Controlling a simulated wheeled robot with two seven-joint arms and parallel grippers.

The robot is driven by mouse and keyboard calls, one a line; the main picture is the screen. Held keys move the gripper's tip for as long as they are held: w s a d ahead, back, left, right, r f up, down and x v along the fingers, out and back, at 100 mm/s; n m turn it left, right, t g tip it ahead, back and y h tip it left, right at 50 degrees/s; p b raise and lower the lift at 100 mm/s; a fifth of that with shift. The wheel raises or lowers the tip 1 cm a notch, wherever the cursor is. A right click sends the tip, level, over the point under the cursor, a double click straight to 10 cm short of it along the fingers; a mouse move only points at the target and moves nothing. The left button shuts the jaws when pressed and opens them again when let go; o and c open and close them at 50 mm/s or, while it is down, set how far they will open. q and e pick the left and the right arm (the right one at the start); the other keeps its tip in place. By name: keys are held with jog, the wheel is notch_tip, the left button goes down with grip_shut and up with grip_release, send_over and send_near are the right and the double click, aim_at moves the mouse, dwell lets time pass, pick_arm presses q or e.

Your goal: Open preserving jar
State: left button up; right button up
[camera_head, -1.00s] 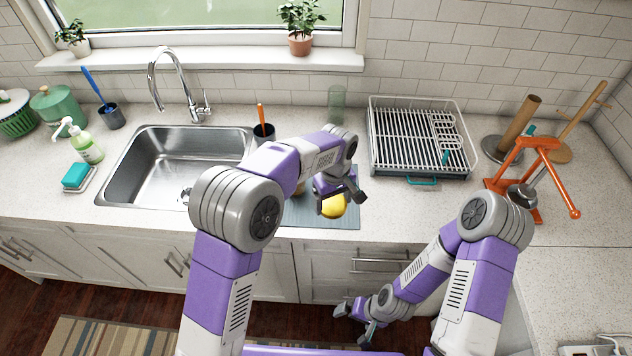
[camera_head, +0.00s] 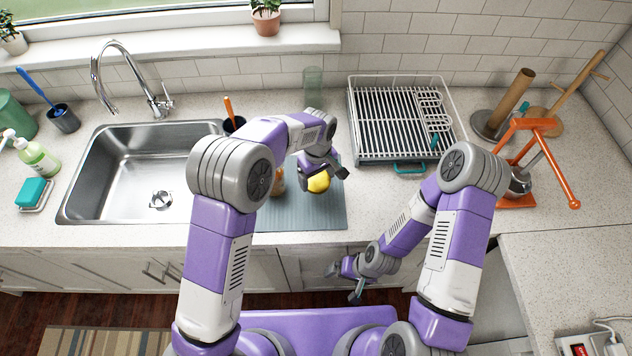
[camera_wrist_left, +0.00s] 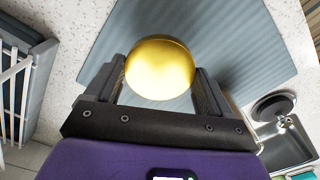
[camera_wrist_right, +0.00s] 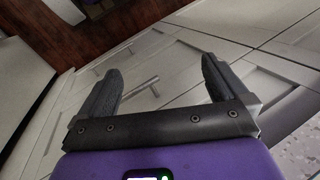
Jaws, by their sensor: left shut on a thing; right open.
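The preserving jar's round golden-yellow lid (camera_wrist_left: 160,70) lies between the fingers of my left gripper (camera_wrist_left: 158,88) in the left wrist view. In the head view the yellow lid (camera_head: 318,182) shows just below my left gripper (camera_head: 322,172), over the grey-blue mat (camera_head: 300,213). The gripper is shut on the lid. The jar's body is hidden; I cannot tell whether the lid sits on it. My right gripper (camera_wrist_right: 155,85) is open and empty, low in front of the cabinet doors, and it also shows in the head view (camera_head: 345,281).
A steel sink (camera_head: 130,170) lies left of the mat. A white dish rack (camera_head: 405,125) stands behind to the right, with an orange stand (camera_head: 535,155) beyond it. A dark cup (camera_head: 233,125) and a green glass (camera_head: 313,85) stand behind my left arm. Counter right of the mat is clear.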

aim_at(317, 180)
pick_arm(q)
notch_tip(317, 180, down, 3)
jog(key=shift+s+f, duration=0.1)
jog(key=shift+f, duration=0.05)
jog(key=shift+f, duration=0.2)
jog(key=o, duration=1)
jog(key=shift+r, duration=0.1)
